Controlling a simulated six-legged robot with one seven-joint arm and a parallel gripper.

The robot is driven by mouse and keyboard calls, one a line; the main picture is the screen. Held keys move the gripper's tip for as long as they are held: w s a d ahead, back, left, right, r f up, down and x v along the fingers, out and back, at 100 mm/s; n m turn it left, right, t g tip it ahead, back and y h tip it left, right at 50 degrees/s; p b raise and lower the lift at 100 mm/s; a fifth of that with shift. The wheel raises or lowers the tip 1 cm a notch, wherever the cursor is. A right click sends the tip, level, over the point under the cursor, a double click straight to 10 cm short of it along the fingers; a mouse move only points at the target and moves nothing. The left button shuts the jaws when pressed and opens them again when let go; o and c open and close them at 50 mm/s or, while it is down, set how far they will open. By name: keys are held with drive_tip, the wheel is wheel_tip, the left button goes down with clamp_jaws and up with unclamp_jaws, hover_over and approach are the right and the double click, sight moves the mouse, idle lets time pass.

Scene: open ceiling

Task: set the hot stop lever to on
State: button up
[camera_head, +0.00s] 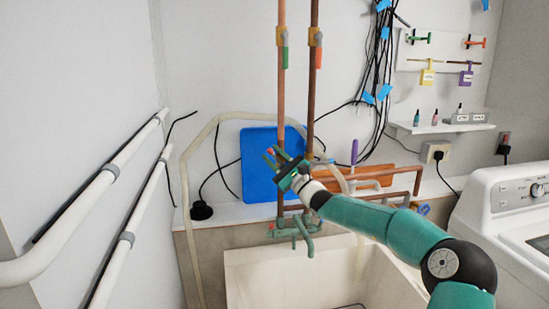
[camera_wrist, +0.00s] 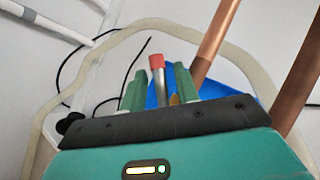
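Two upright copper pipes rise in the head view, each with a brass valve and a hanging lever. The left pipe has a green lever (camera_head: 285,57), and the right pipe has an orange-red lever (camera_head: 318,58). No label reading hot is legible; both levers hang straight down along their pipes. My gripper (camera_head: 271,157) is well below both levers, in front of the blue board. In the wrist view its green fingers (camera_wrist: 159,88) are apart. A metal rod with a red tip (camera_wrist: 157,62) stands between them with gaps on both sides; I cannot tell whether it is part of my gripper.
The blue board (camera_head: 258,183) leans on the wall behind the pipes. A pale sink (camera_head: 245,265) with a green tap (camera_head: 303,229) lies below. Black cables (camera_head: 373,60) hang right of the pipes. White rails (camera_head: 85,205) line the left wall; a washer (camera_head: 510,195) stands right.

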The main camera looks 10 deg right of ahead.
drive_tip(key=shift+r, duration=0.1)
drive_tip(key=n+g, duration=0.1)
drive_tip(key=n, duration=0.1)
drive_tip(key=n+g, duration=0.1)
drive_tip(key=shift+a+f+g, duration=0.3)
drive_tip(key=shift+a, duration=0.1)
drive_tip(key=s+d+f+n+g+h, duration=0.1)
drive_tip(key=s+d+n+g+h, duration=0.2)
drive_tip(key=s+d+n+g, duration=0.45)
drive_tip(key=s+a+f+n+g+h, duration=0.1)
drive_tip(key=s+a+f, duration=0.1)
drive_tip(key=s+a, duration=0.3)
drive_tip(key=s+a+f+n+h, duration=0.1)
drive_tip(key=s+a+f, duration=0.2)
drive_tip(key=s+a, duration=0.1)
drive_tip(key=s+a+f+n+g+h, duration=0.1)
drive_tip(key=s+a+n+h, duration=0.1)
drive_tip(key=s, duration=0.5)
drive_tip(key=s+a+f+n+g+h, duration=0.1)
drive_tip(key=s+a+f+h, duration=0.1)
drive_tip(key=s, duration=0.4)
drive_tip(key=shift+s+a+f+n+g+h, duration=0.15)
drive_tip(key=shift+s+a+n+g+h, duration=0.15)
drive_tip(key=shift+s+a+n+g, duration=0.1)
